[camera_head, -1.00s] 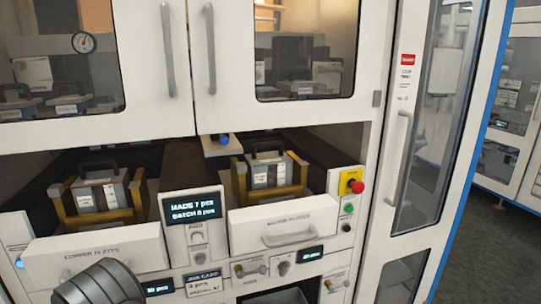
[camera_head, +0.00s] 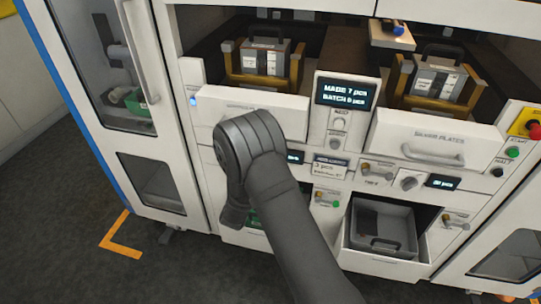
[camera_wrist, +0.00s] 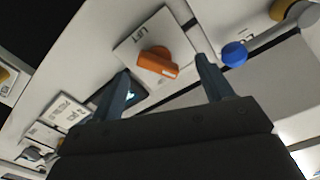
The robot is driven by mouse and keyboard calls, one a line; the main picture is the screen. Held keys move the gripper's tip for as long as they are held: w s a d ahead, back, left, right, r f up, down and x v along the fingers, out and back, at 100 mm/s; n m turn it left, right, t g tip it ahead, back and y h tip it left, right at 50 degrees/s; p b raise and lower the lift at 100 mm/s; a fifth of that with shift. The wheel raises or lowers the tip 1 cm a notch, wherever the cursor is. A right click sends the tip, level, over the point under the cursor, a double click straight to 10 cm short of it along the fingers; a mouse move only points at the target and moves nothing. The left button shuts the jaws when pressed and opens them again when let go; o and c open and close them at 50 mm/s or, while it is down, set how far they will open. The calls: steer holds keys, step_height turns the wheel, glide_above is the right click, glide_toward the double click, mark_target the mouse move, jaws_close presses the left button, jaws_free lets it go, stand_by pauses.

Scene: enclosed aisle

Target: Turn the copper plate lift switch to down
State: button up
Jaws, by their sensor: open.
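An orange lift switch (camera_wrist: 158,60) sits on a white plate marked LIFT in the wrist view. Its knob lies aslant in the picture; I cannot read its up or down setting. My gripper (camera_wrist: 164,66) is open, with one finger on each side of the switch in the picture. I cannot tell whether either finger touches it. In the head view my arm covers the panel below the left drawer (camera_head: 217,108), so the switch and gripper are hidden there. A case (camera_head: 265,61) stands in a yellow holder behind that drawer.
A blue button (camera_wrist: 234,53) is close to the right finger. The silver plates drawer (camera_head: 437,137) with its handle is to the right, and a grey bin (camera_head: 383,246) sits open below. A red emergency button (camera_head: 534,130) is at far right.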

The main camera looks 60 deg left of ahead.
steer(key=s+d+m, duration=0.8)
steer(key=s+d, duration=0.2)
steer(key=d, duration=0.1)
steer(key=x, duration=1.7)
steer(key=shift+a, duration=0.25)
steer(key=c, duration=1)
steer(key=shift+n, duration=0.3)
steer(key=o, duration=1)
